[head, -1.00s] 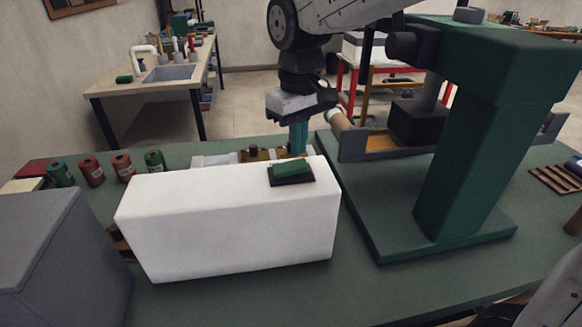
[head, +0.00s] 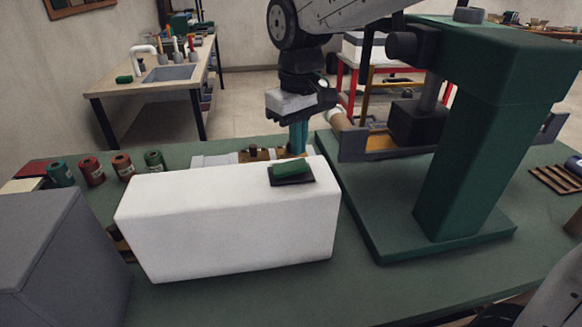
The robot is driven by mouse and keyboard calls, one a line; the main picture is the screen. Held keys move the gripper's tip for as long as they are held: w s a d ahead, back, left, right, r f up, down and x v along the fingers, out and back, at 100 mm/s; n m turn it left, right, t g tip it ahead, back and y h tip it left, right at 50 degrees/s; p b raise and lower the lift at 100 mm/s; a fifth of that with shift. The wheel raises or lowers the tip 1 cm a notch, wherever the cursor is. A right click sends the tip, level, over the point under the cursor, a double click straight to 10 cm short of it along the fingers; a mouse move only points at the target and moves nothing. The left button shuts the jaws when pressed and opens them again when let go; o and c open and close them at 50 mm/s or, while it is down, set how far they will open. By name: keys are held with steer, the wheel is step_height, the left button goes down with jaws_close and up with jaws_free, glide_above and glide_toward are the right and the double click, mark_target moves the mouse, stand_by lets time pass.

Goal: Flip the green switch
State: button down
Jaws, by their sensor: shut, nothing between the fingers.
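The green switch (head: 292,168) is a green rocker on a dark base. It sits on top of a white box (head: 225,222), near the box's right end. My gripper (head: 298,150) points down just behind the switch, with its teal fingers shut and nothing between them. The fingertips end near the far top edge of the white box. I cannot tell from this view whether they touch the box or the switch.
A large green press (head: 460,160) stands close on the right. A grey box (head: 60,255) fills the front left. Several small cans (head: 122,165) stand at the back left. A wooden rack (head: 558,179) lies at the far right.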

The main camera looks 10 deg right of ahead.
mark_target(299, 164)
steer(key=shift+f, duration=1.35)
stand_by(1.1)
steer(key=shift+r, duration=3.5)
steer(key=shift+s+f, duration=0.1)
steer(key=shift+f, duration=0.05)
steer(key=s+d+f+m, duration=0.2)
steer(key=s+d+m, duration=0.1)
steer(key=s+d, duration=0.5)
steer(key=s+d+f+m+t, duration=0.1)
steer(key=s+d+f+m, duration=0.1)
steer(key=s+d, duration=0.6)
steer(key=s+m, duration=0.1)
steer(key=s, duration=0.4)
steer(key=shift+s+f, duration=0.25)
steer(key=shift+f, duration=0.15)
steer(key=shift+d, duration=0.1)
